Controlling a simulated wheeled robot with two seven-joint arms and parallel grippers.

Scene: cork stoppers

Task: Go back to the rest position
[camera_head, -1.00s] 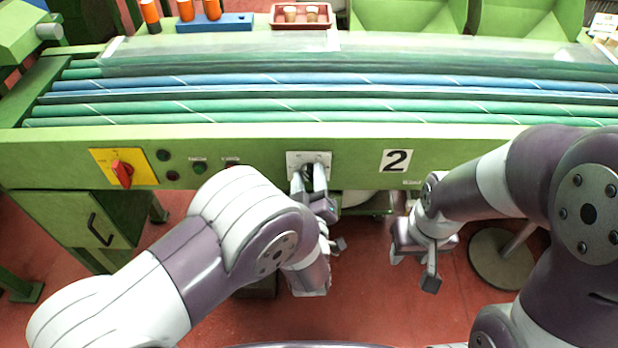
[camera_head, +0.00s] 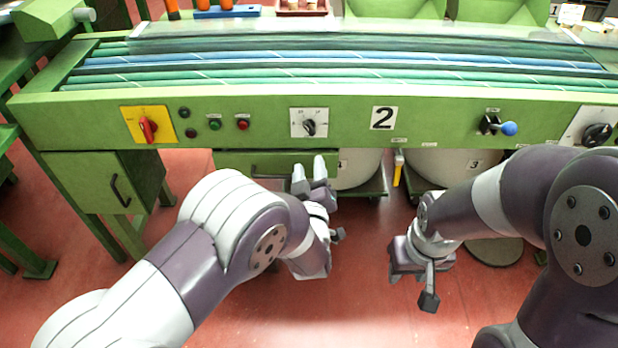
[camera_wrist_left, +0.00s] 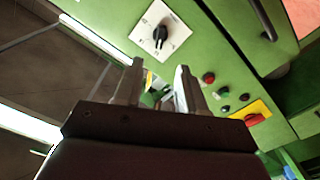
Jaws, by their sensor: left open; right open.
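My left gripper (camera_head: 309,174) is open and empty in the head view, in front of and below the machine's green front panel (camera_head: 345,122). It is apart from the black rotary knob (camera_head: 309,127) on its white plate. In the left wrist view the two fingers (camera_wrist_left: 158,88) stand apart with nothing between them, and the same knob (camera_wrist_left: 159,35) shows beyond them. My right gripper (camera_head: 428,275) hangs low over the red floor at the right, empty. Its fingers show only partly in the head view.
The panel also carries a red switch on a yellow plate (camera_head: 148,125), several small buttons, a blue-tipped lever (camera_head: 508,128) and another black knob (camera_head: 597,134). White bins (camera_head: 440,166) stand under the machine. The red floor (camera_head: 350,290) between my arms is clear.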

